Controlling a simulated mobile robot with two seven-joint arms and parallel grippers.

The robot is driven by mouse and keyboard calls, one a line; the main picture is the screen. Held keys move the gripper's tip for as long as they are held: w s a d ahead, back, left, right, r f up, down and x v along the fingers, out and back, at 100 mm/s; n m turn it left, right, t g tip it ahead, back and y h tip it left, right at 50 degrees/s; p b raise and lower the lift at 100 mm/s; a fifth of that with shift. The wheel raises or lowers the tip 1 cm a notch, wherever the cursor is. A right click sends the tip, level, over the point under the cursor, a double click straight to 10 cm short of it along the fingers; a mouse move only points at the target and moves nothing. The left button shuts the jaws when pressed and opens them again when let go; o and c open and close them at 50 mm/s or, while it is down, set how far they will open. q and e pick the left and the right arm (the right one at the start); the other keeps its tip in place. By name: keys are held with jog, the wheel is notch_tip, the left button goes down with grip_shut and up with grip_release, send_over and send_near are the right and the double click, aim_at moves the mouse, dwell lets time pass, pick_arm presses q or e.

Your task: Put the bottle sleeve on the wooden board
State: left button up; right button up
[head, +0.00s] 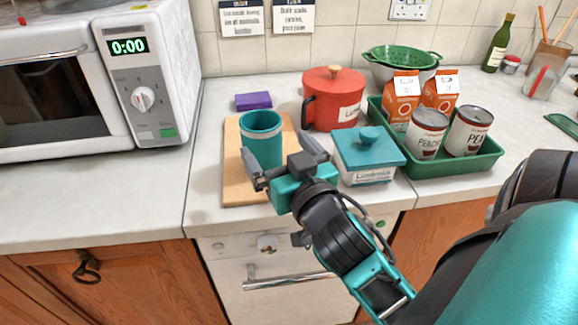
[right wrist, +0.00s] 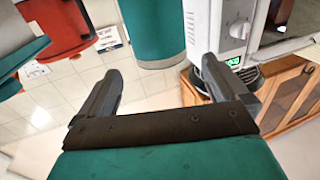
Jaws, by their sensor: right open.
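The bottle sleeve is an open-topped teal cylinder (head: 261,127). It stands upright over the wooden board (head: 240,187) in the head view; its lower part is partly hidden by my gripper, so its base does not show clearly. My right gripper (head: 280,157) is open, on the near side of the sleeve, with its fingers spread to left and right. In the right wrist view the sleeve (right wrist: 155,32) appears between the two fingertips (right wrist: 161,65), with gaps on both sides. My left gripper is not in view.
A teal-lidded box (head: 367,155) and red pot (head: 333,98) stand right of the board. A green tray (head: 455,168) holds cans and cartons. A purple block (head: 253,101) lies behind the board. The microwave (head: 95,80) is left; the counter in front of it is clear.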

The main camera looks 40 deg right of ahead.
jog(key=p+v, duration=0.1)
jog(key=v, duration=0.3)
dwell(0.7)
